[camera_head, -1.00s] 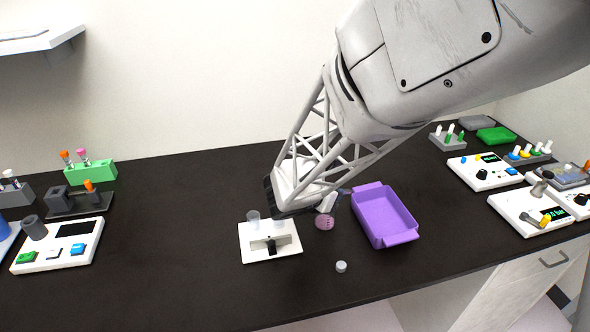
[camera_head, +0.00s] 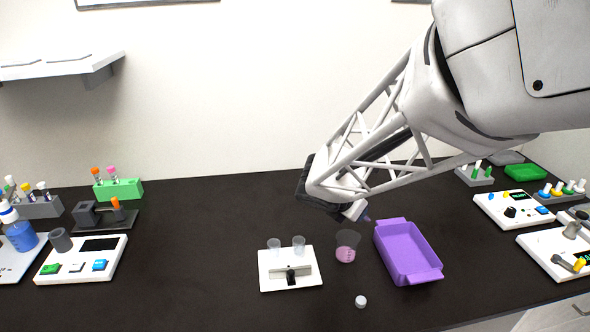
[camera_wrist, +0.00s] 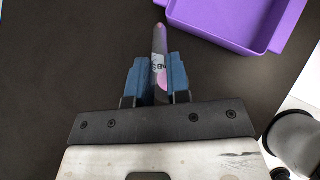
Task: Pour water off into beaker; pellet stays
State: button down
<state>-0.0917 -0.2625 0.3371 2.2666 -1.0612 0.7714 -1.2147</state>
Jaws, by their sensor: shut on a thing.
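My gripper (camera_head: 357,212) is shut on a slim clear tube, above the beaker and slightly to its right. In the wrist view the tube (camera_wrist: 160,42) lies between the blue fingers of my gripper (camera_wrist: 157,80). It has dark marks and pink inside near the fingers; a separate pellet cannot be made out. The beaker (camera_head: 346,253) is clear, stands upright on the black bench and holds pink liquid low down. A gap shows between gripper and beaker. In the head view the tube is mostly hidden, so its tilt is hard to tell.
A purple tray (camera_head: 408,254) stands right of the beaker. A white plate (camera_head: 272,283) with two small clear cups is on the left. A small white cap (camera_head: 361,301) lies in front. Devices and tube racks stand at both sides. Bare bench lies behind the plate.

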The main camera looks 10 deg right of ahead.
jog(key=shift+a+r+g+y, duration=0.15)
jog(key=shift+r+g+y, duration=0.35)
jog(key=shift+r+y, duration=0.65)
jog(key=shift+r+h, duration=0.25)
jog(key=shift+s+r, duration=0.1)
jog(key=shift+s+a+r+g+y, duration=0.1)
jog(key=shift+r+g+y, duration=0.1)
jog(key=shift+g+y, duration=0.8)
jog(key=shift+s+a+r+g+y, duration=0.15)
jog(key=shift+g+y, duration=0.35)
jog(key=shift+y, duration=0.9)
jog(key=shift+w+r, duration=0.1)
jog(key=shift+r, duration=2.45)
jog(key=shift+d, duration=0.15)
